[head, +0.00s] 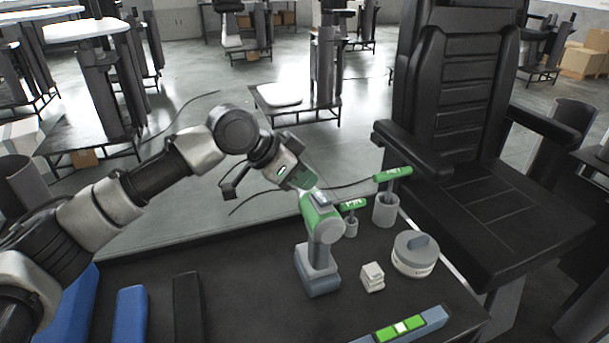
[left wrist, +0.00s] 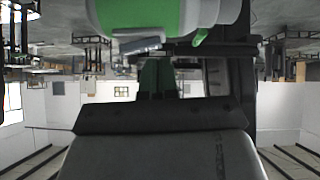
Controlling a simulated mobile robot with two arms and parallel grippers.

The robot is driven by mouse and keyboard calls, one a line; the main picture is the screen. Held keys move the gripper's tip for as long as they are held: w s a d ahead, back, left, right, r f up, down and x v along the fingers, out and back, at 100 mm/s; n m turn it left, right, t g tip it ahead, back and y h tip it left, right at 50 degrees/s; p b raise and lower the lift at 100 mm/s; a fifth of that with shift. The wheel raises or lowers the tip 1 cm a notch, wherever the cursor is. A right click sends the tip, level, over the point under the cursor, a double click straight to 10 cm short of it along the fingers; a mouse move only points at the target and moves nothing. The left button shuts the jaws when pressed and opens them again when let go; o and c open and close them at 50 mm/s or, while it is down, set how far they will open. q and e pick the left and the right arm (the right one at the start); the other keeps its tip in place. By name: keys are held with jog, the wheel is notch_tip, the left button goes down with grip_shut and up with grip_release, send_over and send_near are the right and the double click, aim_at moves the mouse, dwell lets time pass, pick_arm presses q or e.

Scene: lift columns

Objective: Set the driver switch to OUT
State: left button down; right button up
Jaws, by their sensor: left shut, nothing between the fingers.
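The green and grey driver (head: 323,224) stands upright on its grey battery base on the dark table. A small grey piece, possibly its switch, shows on the upper part of the driver (head: 321,201); its setting cannot be read. My left gripper (head: 303,181) is shut and empty, its tips close to the top of the driver; whether they touch is not clear. In the left wrist view the driver (left wrist: 145,18) fills the top, with a grey lever-like piece (left wrist: 142,47) near the shut fingers (left wrist: 158,75). My right gripper is not in view.
Right of the driver are green-handled tools in grey holders (head: 386,210), a small white stack (head: 372,277) and a round white container (head: 414,256). Blue blocks (head: 131,315) lie left. A black chair (head: 465,130) stands behind the table.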

pick_arm(q)
jog(key=b+v, duration=0.1)
jog(key=v, duration=0.9)
jog(key=shift+a+r, duration=0.3)
